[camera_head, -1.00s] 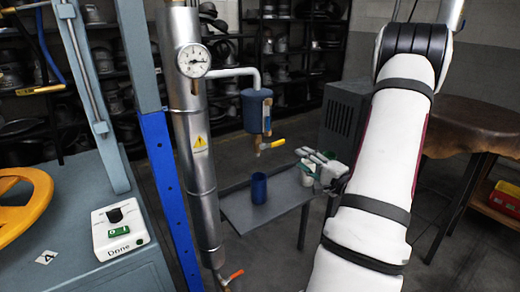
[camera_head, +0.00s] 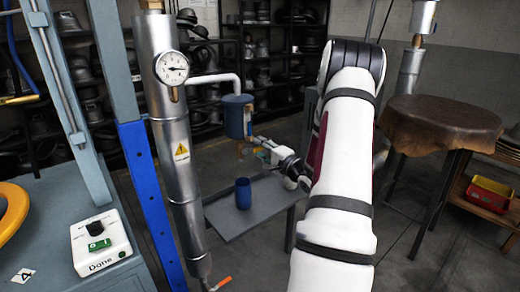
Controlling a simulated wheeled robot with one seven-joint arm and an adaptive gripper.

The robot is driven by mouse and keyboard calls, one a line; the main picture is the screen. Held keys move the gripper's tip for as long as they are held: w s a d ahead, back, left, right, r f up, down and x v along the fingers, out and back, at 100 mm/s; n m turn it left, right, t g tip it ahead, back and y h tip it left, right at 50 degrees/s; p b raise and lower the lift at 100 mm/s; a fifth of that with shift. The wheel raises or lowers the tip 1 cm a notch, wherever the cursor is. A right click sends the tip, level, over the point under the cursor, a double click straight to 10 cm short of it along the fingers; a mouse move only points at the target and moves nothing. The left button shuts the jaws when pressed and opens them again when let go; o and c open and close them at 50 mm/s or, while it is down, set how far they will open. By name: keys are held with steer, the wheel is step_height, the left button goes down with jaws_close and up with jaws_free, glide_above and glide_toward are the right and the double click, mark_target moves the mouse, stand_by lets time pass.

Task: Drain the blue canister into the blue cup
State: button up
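The blue canister (camera_head: 237,115) hangs from a white pipe beside a silver column with a gauge. Its brass outlet shows under it, but its yellow valve handle is hidden at my gripper. The blue cup (camera_head: 243,193) stands upright on the small grey table (camera_head: 222,216), roughly below the canister's outlet. My gripper (camera_head: 259,143) reaches in from the right, its fingertips at the valve beneath the canister. Whether the fingers touch or hold the handle is too small to tell.
The silver column (camera_head: 182,150) with a warning sign and a blue post (camera_head: 150,190) stand left of the table. A control box (camera_head: 102,243) sits on the left bench. A brown round-topped table (camera_head: 440,120) stands right of my arm. Shelves of metal hat forms line the back.

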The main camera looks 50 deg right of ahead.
steer(key=shift+w, duration=0.1)
jaws_close()
steer(key=shift+f+m, duration=0.2)
steer(key=shift+m, duration=0.1)
steer(key=w+a+f+m+b, duration=0.1)
steer(key=a+f+m+b, duration=0.2)
steer(key=m, duration=1.4)
steer(key=shift+a+f+m+b, duration=0.3)
steer(key=shift+a+f, duration=0.8)
steer(key=shift+w+a, duration=0.1)
jaws_free()
